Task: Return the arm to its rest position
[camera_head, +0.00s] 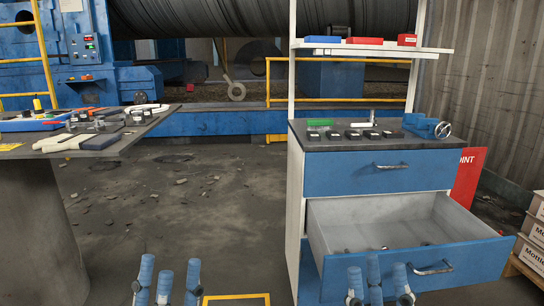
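My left gripper (167,277) is at the bottom edge, left of centre. Its blue-grey fingers point up and stand apart, with nothing between them. My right gripper (379,277) is at the bottom edge, right of centre, with its fingers also apart and empty. In the picture it overlaps the front of an open drawer (455,262); I cannot tell whether they touch. The wrists and most of both arms are out of view.
The blue-and-white cabinet (345,175) has its lower drawer pulled out, with small items inside. Tools lie on a dark table (115,142) at left. A red sign (467,178) and boxes (532,252) stand at right. Floor (190,215) between table and cabinet is open, with scattered debris.

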